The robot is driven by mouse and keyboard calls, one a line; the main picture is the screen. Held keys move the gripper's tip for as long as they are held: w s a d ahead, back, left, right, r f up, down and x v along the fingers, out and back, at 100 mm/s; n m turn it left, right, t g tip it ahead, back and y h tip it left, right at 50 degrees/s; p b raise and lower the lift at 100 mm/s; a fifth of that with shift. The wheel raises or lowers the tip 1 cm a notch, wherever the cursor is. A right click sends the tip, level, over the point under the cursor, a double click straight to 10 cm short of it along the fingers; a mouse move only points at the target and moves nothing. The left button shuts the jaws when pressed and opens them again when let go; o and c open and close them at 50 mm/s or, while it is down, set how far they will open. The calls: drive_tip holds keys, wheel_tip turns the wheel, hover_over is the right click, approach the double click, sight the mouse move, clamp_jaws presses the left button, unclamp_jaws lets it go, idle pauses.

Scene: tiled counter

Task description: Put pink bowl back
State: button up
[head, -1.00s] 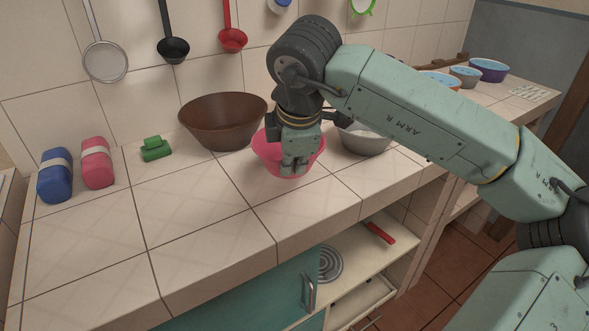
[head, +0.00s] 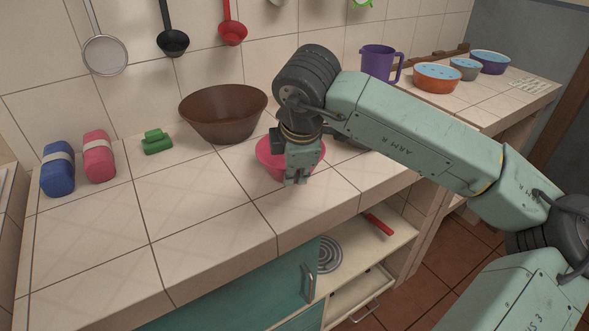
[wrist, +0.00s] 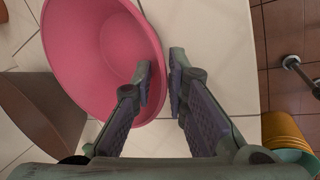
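The pink bowl (head: 268,158) stands on the tiled counter, partly hidden behind my gripper in the head view. In the wrist view the pink bowl (wrist: 90,50) fills the upper left. My gripper (head: 296,180) is low at the bowl's front right side. In the wrist view my gripper (wrist: 160,80) has its fingers apart. The left finger is over the inside of the bowl and the right finger is outside its rim, with tile showing between rim and right finger.
A brown bowl (head: 222,115) stands behind the pink bowl. A grey bowl (head: 350,143) is mostly hidden behind my arm. Blue (head: 57,170) and pink (head: 99,158) containers and a green object (head: 157,142) stand left. The front left counter is clear. Purple jug (head: 377,64) stands back right.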

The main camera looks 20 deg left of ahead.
drive_tip(key=shift+o, duration=0.8)
drive_tip(key=shift+r+p, duration=0.25)
drive_tip(key=shift+p, duration=0.15)
drive_tip(key=b+v, duration=0.2)
drive_tip(key=v, duration=1)
drive_tip(key=shift+f, duration=0.15)
